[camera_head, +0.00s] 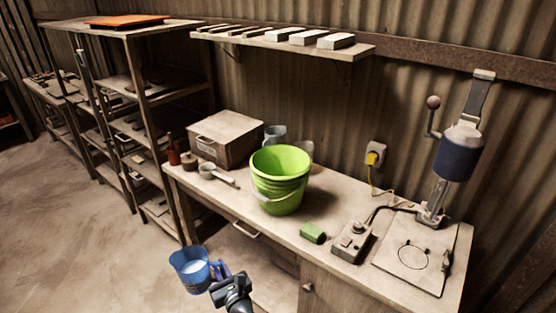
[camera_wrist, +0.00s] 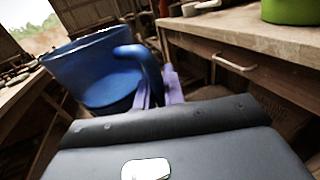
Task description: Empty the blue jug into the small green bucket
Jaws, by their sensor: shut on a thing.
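The blue jug (camera_head: 190,268) is at the lower middle of the head view, off the table's front edge and below the level of the table top. A whitish content shows inside it. My gripper (camera_head: 219,273) is shut on the jug's handle and holds it nearly upright. In the wrist view the jug (camera_wrist: 95,68) is at the left, with the purple fingers (camera_wrist: 160,88) at its handle. The green bucket (camera_head: 281,183) stands upright on the table, its wire handle hanging at the front. Its inside bottom is hidden. Its lower part shows in the wrist view (camera_wrist: 291,10).
A shelf (camera_head: 290,44) with pale blocks hangs above. Open floor (camera_head: 80,220) lies left.

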